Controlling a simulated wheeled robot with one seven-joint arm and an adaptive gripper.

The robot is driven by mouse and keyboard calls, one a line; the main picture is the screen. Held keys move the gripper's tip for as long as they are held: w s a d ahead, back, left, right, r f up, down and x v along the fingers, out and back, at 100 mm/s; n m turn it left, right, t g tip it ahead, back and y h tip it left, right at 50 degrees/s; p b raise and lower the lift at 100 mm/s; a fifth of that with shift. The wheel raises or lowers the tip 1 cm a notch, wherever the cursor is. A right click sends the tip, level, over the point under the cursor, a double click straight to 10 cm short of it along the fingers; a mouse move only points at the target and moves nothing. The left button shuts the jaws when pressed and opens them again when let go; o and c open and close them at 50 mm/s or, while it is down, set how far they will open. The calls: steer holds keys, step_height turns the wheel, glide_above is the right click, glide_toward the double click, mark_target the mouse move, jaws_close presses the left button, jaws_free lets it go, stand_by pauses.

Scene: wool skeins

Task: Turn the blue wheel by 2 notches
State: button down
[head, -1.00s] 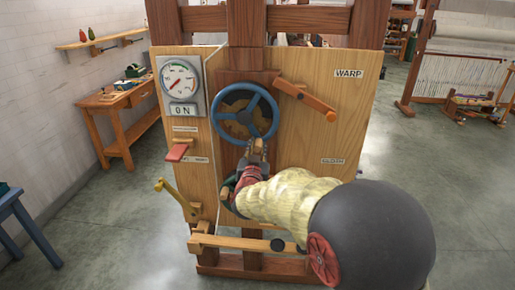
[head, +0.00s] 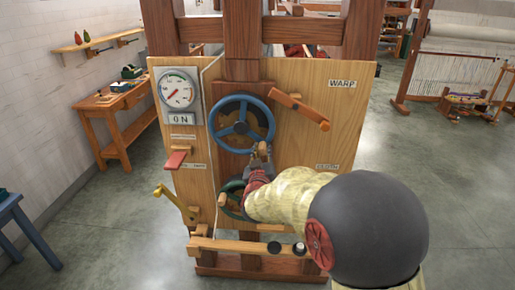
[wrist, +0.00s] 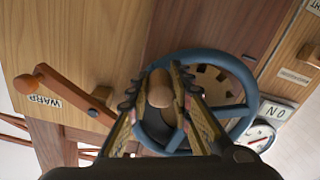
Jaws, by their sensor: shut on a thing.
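The blue wheel (head: 241,127) is mounted upright on the wooden panel, with spokes and a dark, toothed brown disc behind them. It also shows in the wrist view (wrist: 228,63), partly covered by my fingers. My gripper (head: 262,150) is at the lower right of its rim. In the wrist view my gripper (wrist: 158,78) is shut on a round wooden knob (wrist: 160,97) at the wheel's rim. The head view shows the grip only small, with my arm reaching in from the lower right.
An orange-tipped wooden lever (head: 300,110) sits close right of the wheel. A gauge (head: 177,89) with an "ON" plate is at left. A red lever (head: 176,160), a yellow lever (head: 172,200) and a dark green wheel (head: 228,205), partly hidden by my arm, are lower.

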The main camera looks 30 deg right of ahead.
mark_target(270, 131)
steer(key=r+n+p, duration=0.1)
steer(key=d+r+n+p, duration=0.1)
steer(key=s+r+n+p, duration=0.1)
steer(key=shift+d+r, duration=0.25)
steer(key=shift+r, duration=0.15)
steer(key=shift+d+r+n+p, duration=0.25)
steer(key=shift+r+n+p, duration=0.95)
steer(key=shift+n+p, duration=0.45)
steer(key=shift+r, duration=0.1)
steer(key=c, duration=1.9)
jaws_free()
steer(key=o, duration=0.3)
steer(key=shift+s+f, duration=0.1)
steer(key=shift+f, duration=0.2)
steer(key=shift+a, duration=0.1)
steer(key=v, duration=1.2)
